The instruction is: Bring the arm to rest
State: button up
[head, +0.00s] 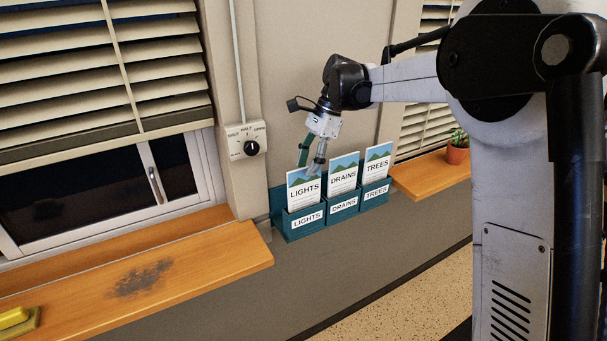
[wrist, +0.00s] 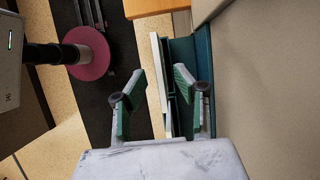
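My gripper (head: 312,162) is at the wall rack, just above the LIGHTS leaflet (head: 304,190). In the wrist view its two fingers (wrist: 159,85) stand apart, with the white edge of a leaflet (wrist: 155,60) and part of the teal rack (wrist: 203,60) showing between and behind them. I cannot tell whether either finger touches the leaflet. The LIGHTS leaflet stands upright in the pocket labelled LIGHTS (head: 290,224). My arm is stretched out toward the wall.
The DRAINS leaflet (head: 343,175) and TREES leaflet (head: 377,164) stand in matching pockets alongside. A dial switch (head: 246,141) is on the wall to the left. Wooden sills (head: 210,262) flank the rack; the right one holds a potted plant (head: 457,150).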

jog(key=v, duration=0.8)
jog(key=s+d+f+n+t+h+b, duration=0.1)
jog(key=s+d+n+t+b, duration=0.15)
jog(key=s+d, duration=0.45)
jog(key=s+d+f+n+t+h+b, duration=0.1)
jog(key=s+d+n+t+b, duration=0.15)
jog(key=s, duration=0.85)
jog(key=s+d+f+n+t+h+b, duration=0.1)
jog(key=s+d+f+n+t+b, duration=0.1)
jog(key=s+f, duration=0.5)
jog(key=s+d+f+n+t+h+b, duration=0.1)
jog(key=s+d+f+n+t+b, duration=0.1)
jog(key=s+d+f+n, duration=0.2)
jog(key=s+f+n, duration=0.1)
jog(key=s+f, duration=0.2)
jog(key=s, duration=0.2)
jog(key=shift+d+f+b, duration=0.2)
jog(key=shift+d+b, duration=0.15)
